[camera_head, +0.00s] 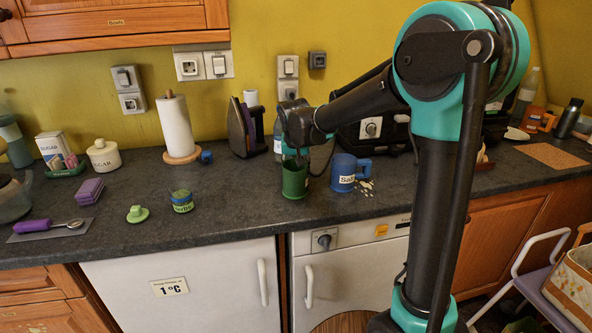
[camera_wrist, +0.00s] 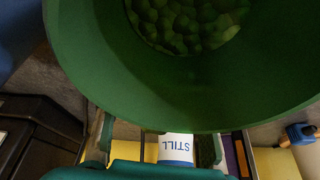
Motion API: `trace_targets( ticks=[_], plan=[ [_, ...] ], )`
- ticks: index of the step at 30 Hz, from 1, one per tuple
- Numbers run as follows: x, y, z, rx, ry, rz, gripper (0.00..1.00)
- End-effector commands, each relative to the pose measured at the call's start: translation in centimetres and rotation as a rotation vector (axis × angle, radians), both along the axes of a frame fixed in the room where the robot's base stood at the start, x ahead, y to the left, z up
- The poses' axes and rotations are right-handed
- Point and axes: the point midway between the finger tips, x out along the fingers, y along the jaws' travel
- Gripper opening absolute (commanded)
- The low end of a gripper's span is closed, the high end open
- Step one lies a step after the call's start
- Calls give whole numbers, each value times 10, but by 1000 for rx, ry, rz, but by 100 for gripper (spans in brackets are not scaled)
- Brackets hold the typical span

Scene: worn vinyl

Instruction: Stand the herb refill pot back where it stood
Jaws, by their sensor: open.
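A dark green pot (camera_head: 295,181), which I take to be the herb refill pot, stands upright on the counter beside a blue salt mug (camera_head: 343,176). In the wrist view, the pot (camera_wrist: 80,50) fills the upper part, with round green pieces inside. My gripper (camera_head: 300,152) is open at the pot's upper part; its fingers show just below the rim in the wrist view. I cannot tell whether they touch it. A small jar labelled herbs (camera_head: 182,202) stands open to the left, with a green lid (camera_head: 137,214) beside it.
Pale bits (camera_head: 366,187) lie right of the blue mug. A paper towel roll (camera_head: 176,128) is further left. Counter between the herbs jar and the pot (camera_head: 235,195) is clear.

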Motion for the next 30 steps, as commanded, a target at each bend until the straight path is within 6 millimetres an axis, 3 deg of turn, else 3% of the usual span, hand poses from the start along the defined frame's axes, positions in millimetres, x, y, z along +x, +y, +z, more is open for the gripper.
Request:
trace_targets(
  ticks=[14, 30],
  plan=[
    [-1, 0, 1, 0, 0, 0, 45],
    [-8, 0, 19, 0, 0, 1, 45]
  ],
)
